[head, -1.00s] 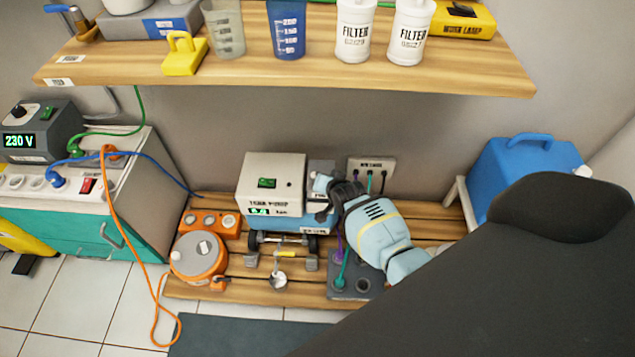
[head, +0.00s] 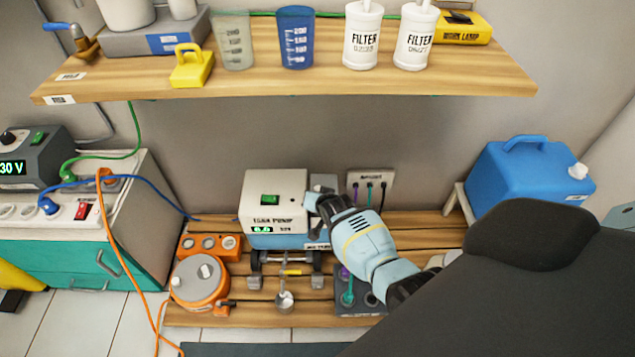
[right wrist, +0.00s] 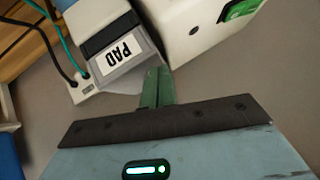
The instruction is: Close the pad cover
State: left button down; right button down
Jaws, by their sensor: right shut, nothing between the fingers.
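The panel labelled PAD (right wrist: 122,52) is grey with a white label, seen in the right wrist view with a dark band along its far edge. It sits beside the white pump unit (right wrist: 190,25), which also stands on the low wooden bench in the head view (head: 275,190). I cannot tell how far the cover is open. My right gripper (right wrist: 156,85) is shut and empty, its tips close to the panel's lower right edge; contact is unclear. In the head view the right gripper (head: 318,202) is at the pump's right side and hides part of the pad housing (head: 322,181). My left gripper is out of view.
A blue jug (head: 525,170) stands at the right. An orange round device (head: 198,282) is on the bench at the left. A wooden shelf (head: 290,83) with cups and filter bottles hangs above.

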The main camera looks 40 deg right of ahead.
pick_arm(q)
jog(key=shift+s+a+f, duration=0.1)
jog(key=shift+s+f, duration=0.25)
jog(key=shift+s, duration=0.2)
pick_arm(e)
jog(key=shift+w+a+f, duration=0.1)
jog(key=shift+a+f, duration=0.15)
jog(key=shift+f, duration=0.05)
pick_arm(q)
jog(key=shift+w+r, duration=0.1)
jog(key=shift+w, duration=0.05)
